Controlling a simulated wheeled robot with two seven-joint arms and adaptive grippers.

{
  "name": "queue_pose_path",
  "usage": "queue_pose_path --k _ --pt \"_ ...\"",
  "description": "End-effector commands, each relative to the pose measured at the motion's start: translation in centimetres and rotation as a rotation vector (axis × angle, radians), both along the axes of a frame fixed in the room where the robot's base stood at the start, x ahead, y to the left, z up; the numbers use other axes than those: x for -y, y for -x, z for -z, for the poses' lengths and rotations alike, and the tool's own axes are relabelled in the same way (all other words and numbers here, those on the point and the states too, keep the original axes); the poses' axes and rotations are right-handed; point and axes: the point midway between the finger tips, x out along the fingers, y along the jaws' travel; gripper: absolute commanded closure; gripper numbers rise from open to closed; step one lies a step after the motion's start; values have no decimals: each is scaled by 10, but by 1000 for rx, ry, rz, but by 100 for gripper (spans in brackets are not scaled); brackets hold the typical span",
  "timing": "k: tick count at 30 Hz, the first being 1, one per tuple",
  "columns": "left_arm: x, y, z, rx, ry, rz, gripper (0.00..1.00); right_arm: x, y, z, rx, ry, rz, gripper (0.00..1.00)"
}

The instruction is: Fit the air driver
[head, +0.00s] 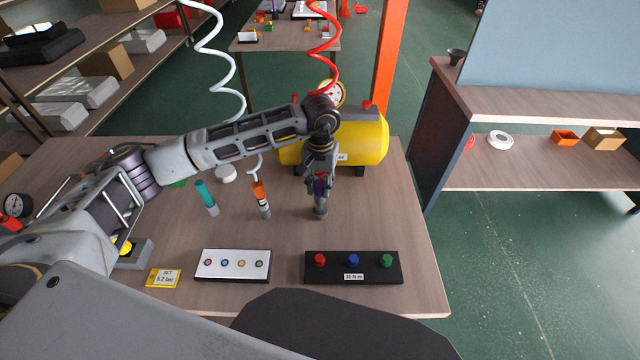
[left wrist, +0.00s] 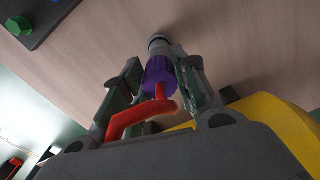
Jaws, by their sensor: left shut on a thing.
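My left gripper (head: 320,185) is shut on a purple driver (left wrist: 160,75), low over the table right of centre. The driver's grey tip (head: 320,212) points down at the table; whether it touches cannot be told. In the left wrist view a red curved part (left wrist: 140,114) lies between the fingers, by the driver. An orange driver (head: 261,196) and a teal driver (head: 205,195) stand to the left, the teal one tilted. A black plate (head: 330,274) carries red, blue and green caps. A white plate (head: 233,272) has several coloured rings. My right gripper is out of view.
A yellow air tank (head: 372,138) with a gauge (head: 331,93) stands behind the gripper. A white coiled hose (head: 212,50) and a red one (head: 324,38) hang from above. A "SET 5.2 bar" card (head: 163,278) lies at front left. The table's right side is clear.

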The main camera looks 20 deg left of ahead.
Motion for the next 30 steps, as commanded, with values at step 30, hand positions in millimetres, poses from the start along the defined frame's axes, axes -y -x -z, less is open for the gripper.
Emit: queue_pose_path --k 30 --pt "0 0 7 1 0 0 55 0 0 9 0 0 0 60"
